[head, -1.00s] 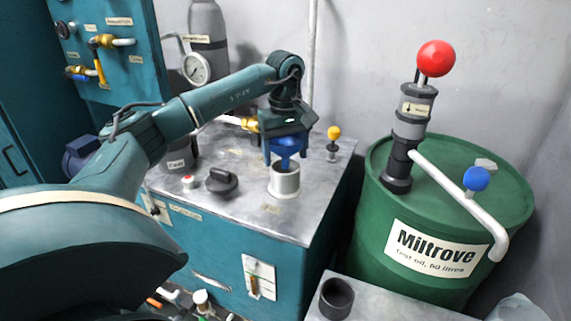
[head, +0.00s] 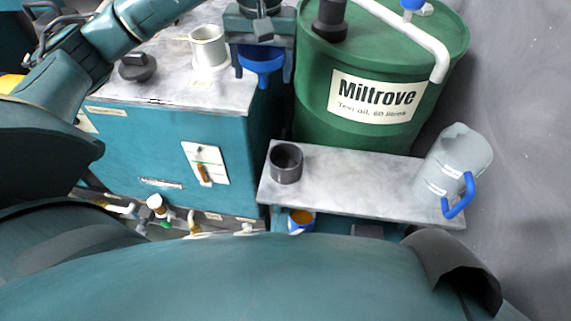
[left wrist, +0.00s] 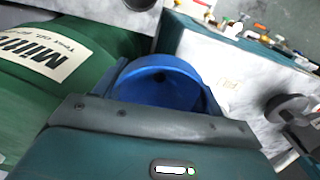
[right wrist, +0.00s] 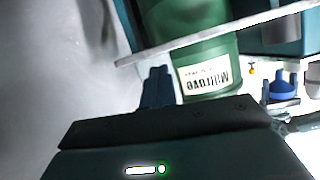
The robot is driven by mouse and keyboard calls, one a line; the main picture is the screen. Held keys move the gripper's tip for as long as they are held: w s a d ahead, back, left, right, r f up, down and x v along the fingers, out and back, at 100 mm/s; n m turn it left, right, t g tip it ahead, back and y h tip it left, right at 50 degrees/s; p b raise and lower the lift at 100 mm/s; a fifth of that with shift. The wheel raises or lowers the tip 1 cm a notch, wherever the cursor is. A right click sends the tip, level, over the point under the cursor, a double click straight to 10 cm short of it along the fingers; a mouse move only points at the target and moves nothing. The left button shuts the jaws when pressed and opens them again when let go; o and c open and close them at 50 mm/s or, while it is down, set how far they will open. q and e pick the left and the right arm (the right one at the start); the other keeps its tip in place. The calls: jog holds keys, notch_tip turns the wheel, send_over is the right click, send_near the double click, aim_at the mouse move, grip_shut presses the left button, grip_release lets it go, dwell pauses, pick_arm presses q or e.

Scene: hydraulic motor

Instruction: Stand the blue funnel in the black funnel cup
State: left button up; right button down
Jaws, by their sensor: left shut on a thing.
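The blue funnel (head: 260,62) hangs spout down in my left gripper (head: 260,52), which is shut on it in front of the green drum. In the left wrist view I look into the funnel's open bowl (left wrist: 158,88) between the fingers. The black funnel cup (head: 286,165) stands upright and open on the grey shelf, below and slightly right of the funnel and apart from it. In the right wrist view my right gripper (right wrist: 157,88) has its fingers together with nothing between them; the funnel (right wrist: 283,86) also shows there.
The grey shelf (head: 345,180) has clear room between the cup and a grey jug (head: 450,165) with a blue handle. A green drum (head: 370,70) stands behind. A pale cup (head: 209,48) and a dark knob (head: 137,68) are on the teal cabinet (head: 165,145).

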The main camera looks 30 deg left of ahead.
pick_arm(q)
jog(key=s+d+f+m+b, duration=0.1)
jog(key=s+d+f, duration=0.1)
jog(key=f, duration=0.2)
jog(key=s+d+f+m+b, duration=0.1)
jog(key=s+d+f+m, duration=0.1)
jog(key=d+f, duration=0.1)
jog(key=s+d+f+m+b, duration=0.1)
jog(key=s+d+f+m, duration=0.1)
jog(key=f, duration=0.3)
jog(key=shift+d, duration=0.3)
notch_tip(320, 180, down, 3)
jog(key=shift+f+b, duration=0.15)
jog(key=shift+b, duration=0.3)
pick_arm(e)
jog(key=shift+d+f+t, duration=0.15)
jog(key=shift+f+t, duration=0.25)
jog(key=shift+f, duration=0.35)
pick_arm(q)
jog(key=shift+f, duration=0.25)
jog(key=o, duration=1)
jog(key=shift+r, duration=0.1)
jog(key=shift+c, duration=0.2)
jog(key=shift+o, duration=0.3)
pick_arm(e)
jog(key=shift+f+n, duration=0.15)
jog(key=shift+n, duration=0.15)
